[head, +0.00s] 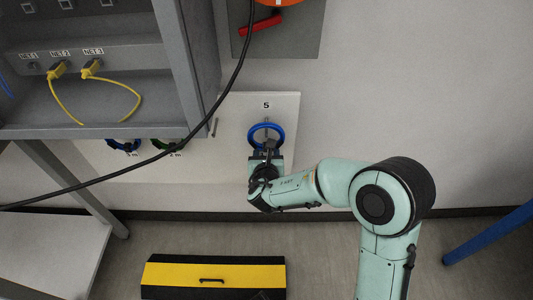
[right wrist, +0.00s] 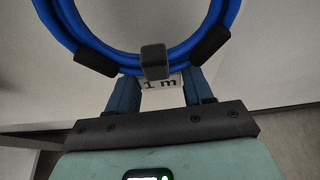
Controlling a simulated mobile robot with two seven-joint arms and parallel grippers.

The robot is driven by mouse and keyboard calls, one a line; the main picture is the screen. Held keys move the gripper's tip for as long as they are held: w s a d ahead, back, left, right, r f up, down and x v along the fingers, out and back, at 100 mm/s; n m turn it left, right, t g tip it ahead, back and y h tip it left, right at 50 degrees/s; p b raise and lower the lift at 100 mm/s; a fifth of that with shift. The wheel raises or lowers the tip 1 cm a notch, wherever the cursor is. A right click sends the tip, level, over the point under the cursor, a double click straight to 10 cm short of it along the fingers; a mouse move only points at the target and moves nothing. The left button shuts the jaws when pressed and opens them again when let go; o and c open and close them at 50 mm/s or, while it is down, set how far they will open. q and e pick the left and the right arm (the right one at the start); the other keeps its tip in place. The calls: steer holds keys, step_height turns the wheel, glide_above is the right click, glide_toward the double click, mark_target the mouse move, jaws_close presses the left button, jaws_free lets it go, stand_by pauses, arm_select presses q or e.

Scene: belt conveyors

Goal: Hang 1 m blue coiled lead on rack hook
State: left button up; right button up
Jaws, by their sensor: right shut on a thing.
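The blue coiled lead (head: 256,130) is in my right gripper (head: 264,154), in front of a white board (head: 284,108) marked with a single character. The right wrist view shows the blue loop (right wrist: 72,22) with black wraps and a "1 m" tag, between the two fingers (right wrist: 162,92). A small grey peg shows at the loop's top in the head view; I cannot tell whether the loop is on it. My left gripper is out of view.
Another blue coil (head: 122,148) and a green coil (head: 166,147) hang to the left, partly hidden. A black cable (head: 222,95) crosses in front. A grey cabinet (head: 110,132) with yellow leads stands at left; a black-yellow case (head: 213,271) lies on the floor.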

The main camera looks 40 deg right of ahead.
steer(key=o, duration=1.2)
steer(key=shift+o, duration=0.2)
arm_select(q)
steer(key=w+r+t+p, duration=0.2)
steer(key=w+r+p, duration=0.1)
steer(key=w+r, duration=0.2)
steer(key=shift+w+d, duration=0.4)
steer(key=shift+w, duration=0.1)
arm_select(e)
steer(key=v, duration=1.3)
steer(key=shift+a, duration=0.2)
steer(key=shift+s, duration=0.1)
